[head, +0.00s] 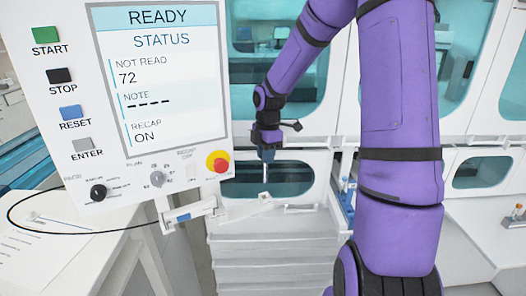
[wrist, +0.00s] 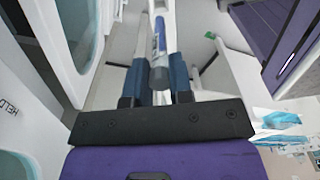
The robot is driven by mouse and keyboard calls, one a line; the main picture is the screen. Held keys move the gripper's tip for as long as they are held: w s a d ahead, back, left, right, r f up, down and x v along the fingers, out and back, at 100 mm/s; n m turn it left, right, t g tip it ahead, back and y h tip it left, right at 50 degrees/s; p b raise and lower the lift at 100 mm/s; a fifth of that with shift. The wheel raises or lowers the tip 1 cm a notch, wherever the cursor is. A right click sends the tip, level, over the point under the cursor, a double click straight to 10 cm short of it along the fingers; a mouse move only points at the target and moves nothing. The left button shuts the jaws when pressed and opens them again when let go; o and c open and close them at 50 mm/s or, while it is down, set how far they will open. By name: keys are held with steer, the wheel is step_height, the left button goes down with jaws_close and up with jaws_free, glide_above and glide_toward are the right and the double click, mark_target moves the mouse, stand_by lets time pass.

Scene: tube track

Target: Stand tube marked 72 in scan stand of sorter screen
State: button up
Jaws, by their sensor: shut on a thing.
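My gripper (head: 266,158) is shut on a tube (head: 265,175), which hangs upright below the fingers in the head view. In the wrist view the tube (wrist: 158,55) lies between the two blue finger pads of my gripper (wrist: 160,72), showing a grey end and a blue band. No number can be read on it. The sorter screen (head: 160,75) at the left reads READY, NOT READ 72, NOTE dashes, RECAP ON. A white bracket (head: 190,211) with a blue part juts out below its panel; I cannot tell whether this is the scan stand. The tube is right of it and apart from it.
The panel has START, STOP, RESET and ENTER buttons, knobs and a red stop button (head: 217,162). A black cable (head: 70,233) loops over the white desk at the left. White cabinets with teal windows (head: 497,172) stand behind. A small rack (head: 347,198) with tubes is right of my gripper.

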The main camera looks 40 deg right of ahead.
mark_target(265, 183)
steer(key=shift+f, duration=1.85)
steer(key=shift+f, duration=1.65)
stand_by(0.3)
steer(key=o, duration=0.8)
steer(key=shift+o, duration=0.2)
steer(key=r, duration=1)
steer(key=shift+d+r, duration=0.3)
steer(key=shift+r, duration=0.1)
